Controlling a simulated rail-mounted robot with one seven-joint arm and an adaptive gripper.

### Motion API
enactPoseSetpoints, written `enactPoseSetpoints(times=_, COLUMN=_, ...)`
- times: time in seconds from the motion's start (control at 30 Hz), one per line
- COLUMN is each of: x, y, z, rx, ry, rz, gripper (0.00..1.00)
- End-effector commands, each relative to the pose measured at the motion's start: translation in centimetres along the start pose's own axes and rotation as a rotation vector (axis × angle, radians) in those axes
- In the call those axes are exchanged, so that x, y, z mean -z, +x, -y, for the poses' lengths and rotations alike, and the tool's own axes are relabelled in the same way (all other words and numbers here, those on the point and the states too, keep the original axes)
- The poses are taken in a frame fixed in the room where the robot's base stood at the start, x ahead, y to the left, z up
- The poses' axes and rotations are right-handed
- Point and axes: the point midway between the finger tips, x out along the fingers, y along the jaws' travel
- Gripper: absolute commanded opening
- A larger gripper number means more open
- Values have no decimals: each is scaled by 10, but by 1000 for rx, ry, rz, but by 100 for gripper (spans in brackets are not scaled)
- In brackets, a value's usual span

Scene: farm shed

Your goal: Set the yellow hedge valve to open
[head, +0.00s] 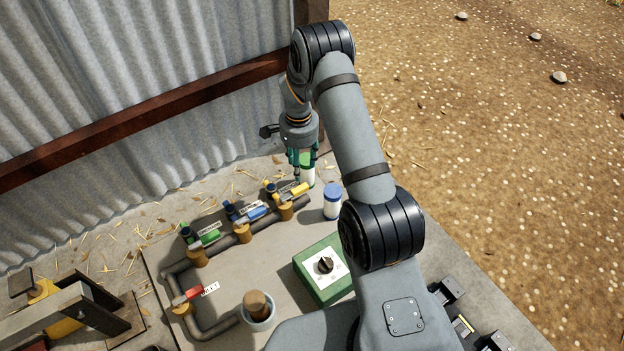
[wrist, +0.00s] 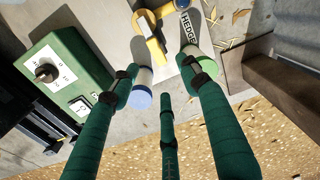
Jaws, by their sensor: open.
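The yellow hedge valve (head: 301,190) is at the right end of the row on the dark pipe in the head view. Its yellow lever points to the right, roughly along the pipe. In the wrist view the yellow part (wrist: 150,38) lies at the top, beside the white HEDGE label (wrist: 188,27). My gripper (head: 304,173) is open, pointing down just above and behind this valve.
A white jar with a green lid (wrist: 201,72) stands close behind the fingers. A blue-lidded jar (head: 332,202) stands to the right. Blue (head: 256,213), green (head: 209,238) and red (head: 192,294) valves share the pipe. A green switch box (head: 318,285) stands in front.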

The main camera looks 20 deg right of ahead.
Motion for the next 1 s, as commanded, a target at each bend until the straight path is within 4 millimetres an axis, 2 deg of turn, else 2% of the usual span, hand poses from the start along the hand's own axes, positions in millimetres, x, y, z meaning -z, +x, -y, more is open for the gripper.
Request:
enactPoseSetpoints(times=0.2, x=-6, y=0, z=-6, rx=-22, ry=226, rz=12, gripper=46)
enactPoseSetpoints(times=0.33, x=-6, y=7, z=-6, rx=-24, ry=286, rz=12, gripper=46)
enactPoseSetpoints(times=0.8, x=-7, y=88, z=-7, rx=-23, ry=288, rz=12, gripper=46)
enactPoseSetpoints(times=1.0, x=-7, y=103, z=-7, rx=-22, ry=287, rz=11, gripper=46)
